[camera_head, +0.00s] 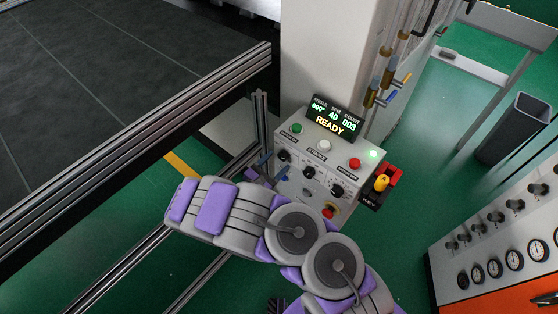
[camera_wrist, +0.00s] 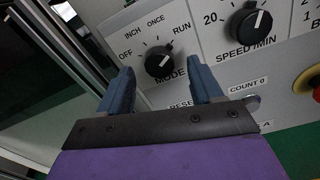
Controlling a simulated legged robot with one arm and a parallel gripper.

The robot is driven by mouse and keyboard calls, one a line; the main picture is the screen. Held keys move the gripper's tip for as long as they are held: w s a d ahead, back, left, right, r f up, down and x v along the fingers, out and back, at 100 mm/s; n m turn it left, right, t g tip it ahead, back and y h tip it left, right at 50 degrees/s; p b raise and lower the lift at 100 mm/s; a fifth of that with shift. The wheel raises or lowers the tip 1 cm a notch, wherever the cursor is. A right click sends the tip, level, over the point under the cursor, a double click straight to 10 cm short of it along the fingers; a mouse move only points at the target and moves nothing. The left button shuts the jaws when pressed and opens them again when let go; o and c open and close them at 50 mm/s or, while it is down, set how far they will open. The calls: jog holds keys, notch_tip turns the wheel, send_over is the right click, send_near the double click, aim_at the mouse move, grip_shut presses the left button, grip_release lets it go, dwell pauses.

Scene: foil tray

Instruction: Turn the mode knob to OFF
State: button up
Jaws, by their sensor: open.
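The mode knob (camera_wrist: 159,61) is a round black knob on a light panel, with OFF, INCH, ONCE and RUN printed around it. Its white mark points up and right, toward the RUN side. My gripper (camera_wrist: 160,76) is open, with one blue finger left of the knob and one right of it. A gap shows between each finger and the knob; the depth of the fingertips against the panel is hard to tell. In the head view the knob (camera_head: 284,155) is at the control box's left side, beside my gripper (camera_head: 273,166), which my arm partly hides.
The speed knob (camera_wrist: 248,24) is close right of the mode knob. A red button (camera_wrist: 309,83) is farther right. The control box display (camera_head: 330,117) reads READY. A yellow key switch (camera_head: 382,183) is on the box's right side. A metal frame (camera_head: 259,120) stands at left.

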jog(key=shift+x, duration=1.25)
jog(key=shift+c, duration=0.2)
jog(key=c, duration=1)
jog(key=shift+a, duration=0.1)
